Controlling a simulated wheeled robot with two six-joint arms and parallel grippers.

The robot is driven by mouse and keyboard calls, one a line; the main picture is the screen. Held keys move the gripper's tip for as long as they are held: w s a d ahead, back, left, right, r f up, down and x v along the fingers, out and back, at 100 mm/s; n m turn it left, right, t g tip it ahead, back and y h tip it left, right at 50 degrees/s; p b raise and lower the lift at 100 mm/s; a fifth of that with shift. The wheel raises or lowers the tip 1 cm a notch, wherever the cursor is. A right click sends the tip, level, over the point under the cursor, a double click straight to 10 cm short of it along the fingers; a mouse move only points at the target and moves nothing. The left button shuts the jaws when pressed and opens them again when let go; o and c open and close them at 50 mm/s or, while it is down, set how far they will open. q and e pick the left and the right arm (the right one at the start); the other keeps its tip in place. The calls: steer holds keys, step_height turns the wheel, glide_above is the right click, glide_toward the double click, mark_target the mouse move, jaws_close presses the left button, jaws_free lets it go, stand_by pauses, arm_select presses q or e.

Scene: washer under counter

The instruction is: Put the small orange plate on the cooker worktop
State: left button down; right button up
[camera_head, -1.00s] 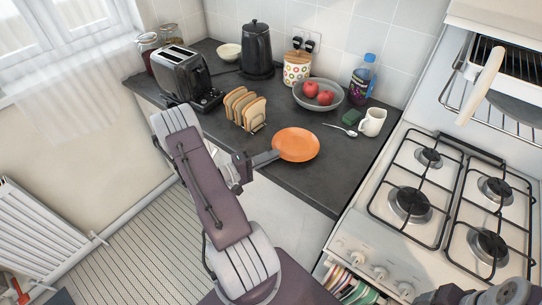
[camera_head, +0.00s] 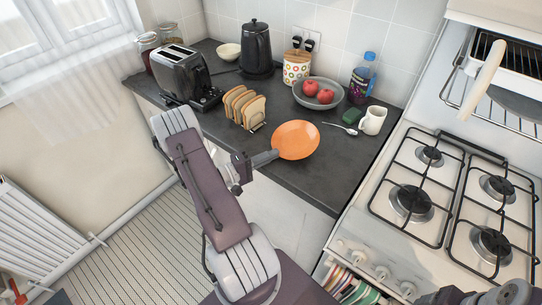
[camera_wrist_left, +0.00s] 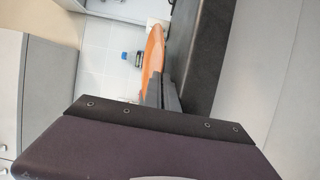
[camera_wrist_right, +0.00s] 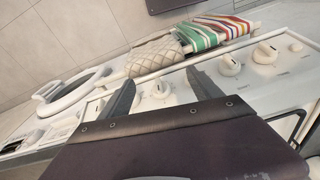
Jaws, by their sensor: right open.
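The small orange plate (camera_head: 296,140) is at the front of the dark counter (camera_head: 310,185), tilted with its face toward the head camera. My left gripper (camera_head: 274,156) is shut on its near-left rim. In the left wrist view the orange plate (camera_wrist_left: 153,52) shows edge-on at the fingertips (camera_wrist_left: 158,88), which are close together. The cooker worktop (camera_head: 440,205) is white with black pan supports, to the right of the counter. My right gripper (camera_wrist_right: 165,92) is open and empty by the cooker's front knobs; in the head view only part of that arm shows at the bottom right.
A bowl with red fruit (camera_head: 318,93), a spoon (camera_head: 341,128), a green sponge (camera_head: 353,116), a white mug (camera_head: 372,120) and a toast rack (camera_head: 244,108) stand around the plate. A grill with a pan handle (camera_head: 484,84) overhangs the cooker's back. Striped towels (camera_wrist_right: 215,32) hang at its front.

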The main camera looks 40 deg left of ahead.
arm_select(q)
steer(key=c, duration=1.6)
jaws_free()
steer(key=shift+s+d+f, duration=0.1)
steer(key=shift+d+f, duration=0.2)
steer(key=shift+f, duration=0.45)
steer(key=shift+s+a, duration=0.15)
steer(key=shift+s, duration=0.2)
steer(key=r+b+v, duration=0.1)
steer(key=v, duration=0.7)
steer(key=shift+s+a, duration=0.25)
steer(key=shift+a, duration=0.1)
steer(key=shift+w+r, duration=0.15)
steer(key=shift+r, duration=0.05)
